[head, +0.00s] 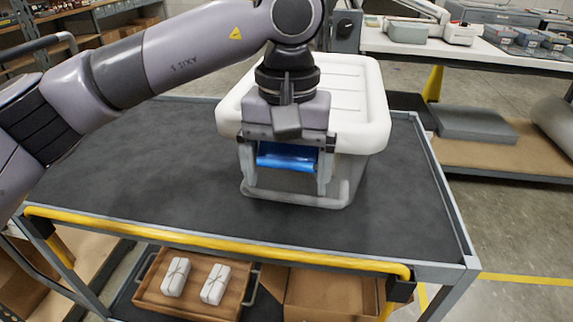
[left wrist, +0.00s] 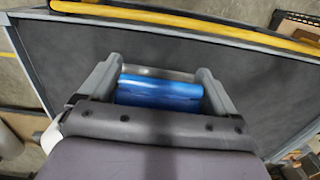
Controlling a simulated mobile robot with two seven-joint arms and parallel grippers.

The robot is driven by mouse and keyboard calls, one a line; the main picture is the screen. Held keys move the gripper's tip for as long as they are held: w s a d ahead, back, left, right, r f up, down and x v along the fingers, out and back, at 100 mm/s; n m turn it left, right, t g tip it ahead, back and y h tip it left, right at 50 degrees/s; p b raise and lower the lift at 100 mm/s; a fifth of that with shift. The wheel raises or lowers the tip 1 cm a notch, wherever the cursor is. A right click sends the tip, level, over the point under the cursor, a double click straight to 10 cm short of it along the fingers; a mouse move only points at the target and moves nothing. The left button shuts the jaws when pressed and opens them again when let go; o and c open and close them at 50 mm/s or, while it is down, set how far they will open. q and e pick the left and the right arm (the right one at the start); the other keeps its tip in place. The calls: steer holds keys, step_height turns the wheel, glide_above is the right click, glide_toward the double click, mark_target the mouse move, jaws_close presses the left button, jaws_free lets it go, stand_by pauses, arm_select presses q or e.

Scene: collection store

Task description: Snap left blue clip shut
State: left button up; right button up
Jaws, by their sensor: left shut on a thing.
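A white-lidded grey storage box (head: 350,130) stands on the dark top of a cart. The left blue clip (head: 287,157) is on the box's front side, below the lid rim. My left gripper (head: 287,184) is in front of the box, with its fingers pointing down on either side of the clip. The clip also shows between the fingers in the left wrist view (left wrist: 160,92), where the left gripper (left wrist: 160,78) frames it. The left gripper is shut on the blue clip. The gripper body hides the clip's top edge. My right gripper is in neither view.
The cart top (head: 130,165) is clear around the box. A yellow rail (head: 215,241) runs along its front edge. A wooden tray (head: 150,287) with two white wrapped bundles sits on the lower shelf beside a cardboard box (head: 330,295).

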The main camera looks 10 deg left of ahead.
mark_target(289, 147)
arm_select(q)
steer(key=r+g+p, duration=0.1)
steer(key=p, duration=0.1)
steer(key=w+r+g+p, duration=0.1)
steer(key=p, duration=0.1)
steer(key=shift+g+p, duration=0.3)
steer(key=g+p, duration=0.1)
steer(key=w+p, duration=0.1)
steer(key=p, duration=0.1)
steer(key=shift+r+g, duration=0.2)
steer(key=shift+g, duration=0.2)
steer(key=shift+w+r+g+p, duration=0.2)
steer(key=shift+g+p, duration=0.2)
steer(key=shift+p, duration=0.6)
steer(key=g+p, duration=0.1)
steer(key=p, duration=0.1)
steer(key=shift+w+d+p, duration=0.1)
steer(key=shift+w+p, duration=0.2)
steer(key=shift+p, duration=0.1)
steer(key=shift+w+f+p, duration=0.1)
steer(key=shift+p, duration=0.3)
